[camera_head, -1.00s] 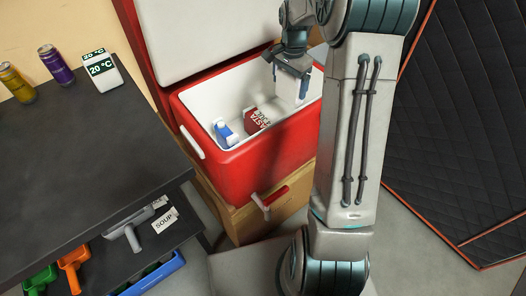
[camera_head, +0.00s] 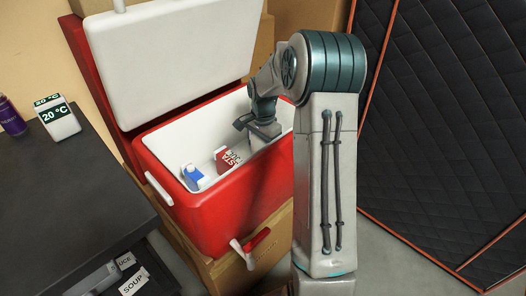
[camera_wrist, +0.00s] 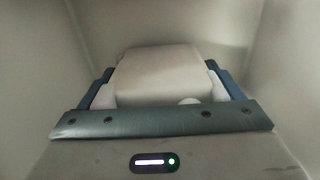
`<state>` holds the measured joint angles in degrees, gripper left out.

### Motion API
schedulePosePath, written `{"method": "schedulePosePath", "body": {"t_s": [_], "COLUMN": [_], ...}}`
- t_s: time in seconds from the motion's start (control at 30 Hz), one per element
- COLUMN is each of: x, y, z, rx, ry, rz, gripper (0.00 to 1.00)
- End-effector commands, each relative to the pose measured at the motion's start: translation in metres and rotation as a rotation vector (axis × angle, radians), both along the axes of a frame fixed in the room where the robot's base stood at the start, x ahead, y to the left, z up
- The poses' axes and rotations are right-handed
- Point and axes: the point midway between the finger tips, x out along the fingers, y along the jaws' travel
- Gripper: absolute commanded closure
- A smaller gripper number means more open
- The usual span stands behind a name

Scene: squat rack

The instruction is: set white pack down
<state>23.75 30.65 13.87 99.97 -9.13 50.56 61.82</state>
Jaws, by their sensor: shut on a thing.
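The white pack (camera_wrist: 158,72) sits between the two fingers of my gripper (camera_head: 262,131) in the wrist view. The gripper is shut on it, with a dark blue finger on each side. In the head view my gripper is down inside the open red cooler (camera_head: 215,210), at its right part, and the pack is mostly hidden by the gripper and wall. Pale cooler walls surround the pack in the wrist view. I cannot tell whether the pack touches the cooler floor.
A blue-and-white carton (camera_head: 194,177) and a red pasta pack (camera_head: 227,159) stand in the cooler, left of my gripper. The raised white lid (camera_head: 170,50) is behind.

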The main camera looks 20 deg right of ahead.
Motion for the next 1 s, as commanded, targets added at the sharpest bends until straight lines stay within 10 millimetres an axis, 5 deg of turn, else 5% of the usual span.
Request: {"method": "schedulePosePath", "body": {"t_s": [0.43,0.47,0.5,0.77,1.0], "x": [0.000,0.000,0.000,0.000,0.001], "y": [0.000,0.000,0.000,0.000,0.000], "z": [-0.012,-0.012,-0.011,-0.009,0.027], "rx": [0.000,-0.001,-0.001,0.000,-0.002], "ry": [-0.002,-0.001,-0.001,-0.002,-0.006], "rz": [0.001,0.001,0.000,0.001,0.000], "gripper": [0.45,0.11,0.00,0.00,0.00]}}
